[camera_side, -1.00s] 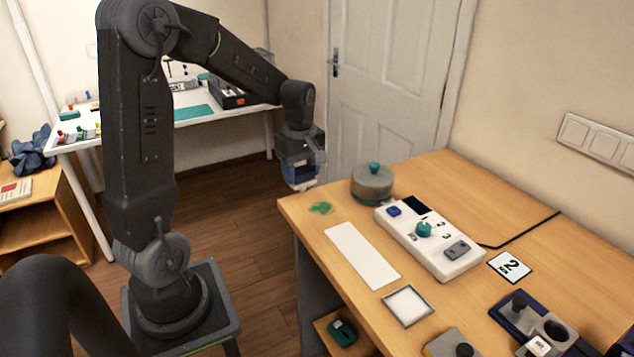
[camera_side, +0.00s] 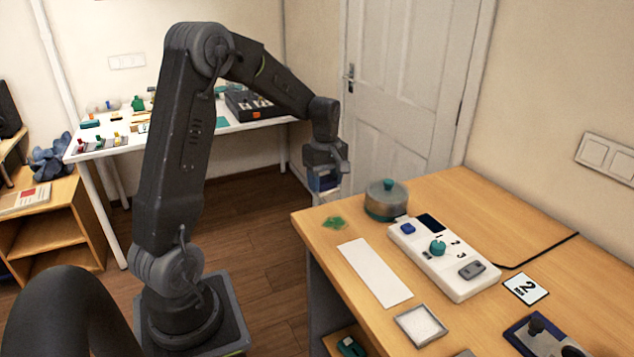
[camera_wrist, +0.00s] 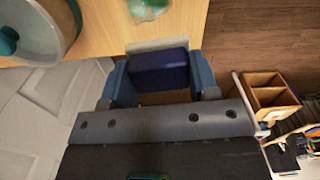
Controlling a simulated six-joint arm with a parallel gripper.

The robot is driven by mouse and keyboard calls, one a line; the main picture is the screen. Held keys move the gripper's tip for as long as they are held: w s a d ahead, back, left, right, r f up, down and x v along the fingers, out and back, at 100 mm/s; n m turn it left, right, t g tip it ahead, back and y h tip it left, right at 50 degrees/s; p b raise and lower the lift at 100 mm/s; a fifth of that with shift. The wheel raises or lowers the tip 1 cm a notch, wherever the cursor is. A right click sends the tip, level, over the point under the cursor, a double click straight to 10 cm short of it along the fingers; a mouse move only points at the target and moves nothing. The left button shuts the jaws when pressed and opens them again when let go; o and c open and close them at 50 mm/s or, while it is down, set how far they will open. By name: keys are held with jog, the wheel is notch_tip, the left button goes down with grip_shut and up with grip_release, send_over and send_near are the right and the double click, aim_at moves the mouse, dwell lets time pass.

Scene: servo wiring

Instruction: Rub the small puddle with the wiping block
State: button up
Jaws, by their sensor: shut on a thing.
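The small green puddle (camera_side: 334,222) lies on the wooden table near its far left corner. It also shows at the top of the wrist view (camera_wrist: 148,8). My gripper (camera_side: 326,184) is shut on the wiping block, which is dark blue with a pale underside. The block (camera_wrist: 160,70) sits between the blue fingers in the wrist view. In the side view the block is just off the table's left corner, a little beyond and above the puddle. The block and the puddle are apart.
A round grey pot with a teal knob (camera_side: 386,200) stands right of the puddle. A white strip (camera_side: 374,272) lies in front of the puddle. A white control panel (camera_side: 450,262) and a square tray (camera_side: 420,325) are farther right and nearer.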

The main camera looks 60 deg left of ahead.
jog(key=shift+w+a+f, duration=0.5)
jog(key=shift+w+a, duration=0.05)
jog(key=shift+w, duration=0.1)
jog(key=shift+f, duration=0.2)
send_over(328, 215)
jog(key=shift+s+f, duration=0.2)
jog(key=shift+f, duration=2.6)
notch_tip(328, 215, down, 2)
jog(key=shift+d, duration=3.9)
jog(key=shift+a, duration=4)
jog(key=shift+w+d, duration=0.2)
jog(key=shift+d, duration=3.6)
jog(key=shift+a, duration=3.6)
jog(key=shift+a+r, duration=0.15)
jog(key=shift+r, duration=3.95)
